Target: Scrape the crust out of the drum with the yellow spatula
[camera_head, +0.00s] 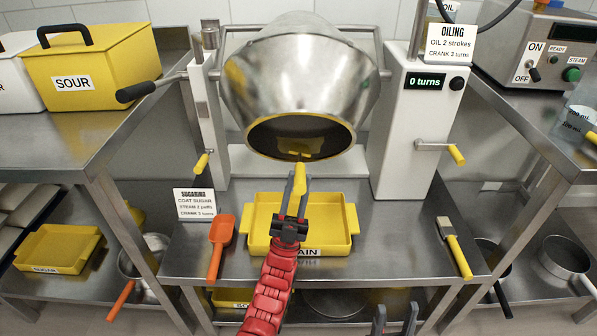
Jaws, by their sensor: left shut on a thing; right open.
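The steel drum (300,80) is tilted with its yellow-rimmed mouth facing me. Its inside is dark, and I cannot clearly make out the crust. My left gripper (295,197), on the red arm, is shut on the yellow spatula (299,178). The spatula points up toward the drum's mouth, and its far end overlaps the lower rim in the picture. I cannot tell whether it touches the drum. My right gripper (395,320) is at the bottom edge, open and empty, with only its fingertips showing.
A yellow tray (347,244) lies below the drum, behind my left gripper. An orange scoop (221,240) is left of it, a yellow-handled brush (455,248) right. White machine posts flank the drum; the right one's display (425,82) reads "0 turns". A yellow crank handle (457,154) sticks out.

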